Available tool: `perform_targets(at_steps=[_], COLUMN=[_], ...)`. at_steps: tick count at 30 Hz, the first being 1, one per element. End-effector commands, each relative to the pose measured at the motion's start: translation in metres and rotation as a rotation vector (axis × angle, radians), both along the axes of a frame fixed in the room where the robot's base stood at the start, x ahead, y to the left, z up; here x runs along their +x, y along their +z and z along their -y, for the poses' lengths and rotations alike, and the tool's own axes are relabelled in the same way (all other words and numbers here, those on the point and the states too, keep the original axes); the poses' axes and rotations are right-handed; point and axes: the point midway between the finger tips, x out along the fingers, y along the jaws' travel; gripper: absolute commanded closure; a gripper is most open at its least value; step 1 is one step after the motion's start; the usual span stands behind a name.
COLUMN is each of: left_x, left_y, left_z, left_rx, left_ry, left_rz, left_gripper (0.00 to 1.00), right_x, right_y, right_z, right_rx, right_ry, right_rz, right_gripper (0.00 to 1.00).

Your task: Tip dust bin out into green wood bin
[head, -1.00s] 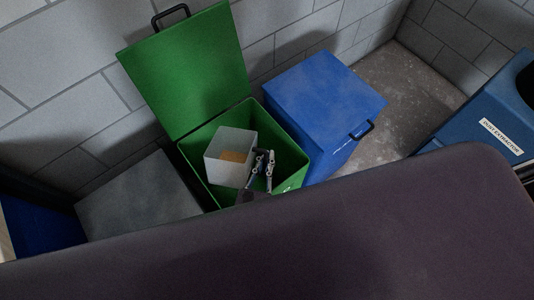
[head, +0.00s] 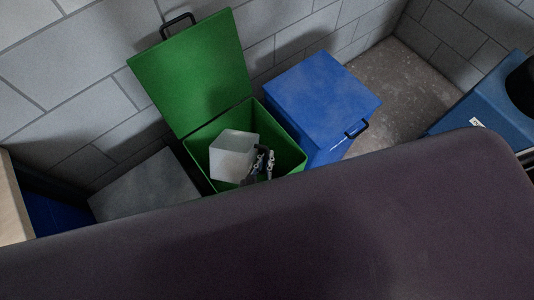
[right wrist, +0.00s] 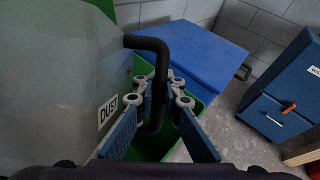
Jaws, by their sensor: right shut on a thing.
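The dust bin (head: 233,158) is a pale translucent box over the mouth of the green wood bin (head: 285,137). It looks tilted, and its contents do not show. In the right wrist view the dust bin (right wrist: 55,80) fills the left side, with a "DUST" label. My right gripper (head: 264,163) is at its right side. In the right wrist view my right gripper (right wrist: 158,98) is shut on the black handle (right wrist: 160,70). The green bin's lid (head: 190,75) stands open towards the wall. My left gripper is not in view.
A blue bin (head: 320,90) with a closed lid stands right of the green one. A grey box top (head: 145,195) is to its left. A blue dust extractor (head: 480,105) stands far right. A dark padded surface (head: 300,230), possibly mine, fills the foreground.

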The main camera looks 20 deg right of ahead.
Motion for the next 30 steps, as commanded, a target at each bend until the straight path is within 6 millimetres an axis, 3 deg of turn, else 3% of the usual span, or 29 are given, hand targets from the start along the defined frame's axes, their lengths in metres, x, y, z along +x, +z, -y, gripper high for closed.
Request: perform_targets(at_steps=[6, 30], left_x=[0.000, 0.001], left_y=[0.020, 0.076], left_z=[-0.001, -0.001], left_rx=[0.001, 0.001], left_ry=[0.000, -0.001], left_rz=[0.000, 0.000], left_gripper=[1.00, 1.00], right_x=[0.000, 0.005], right_y=[0.007, -0.004], right_z=[-0.001, 0.002], right_rx=[0.032, 0.188], right_ry=[0.000, -0.002], right_rz=[-0.056, -0.374], right_gripper=[1.00, 1.00])
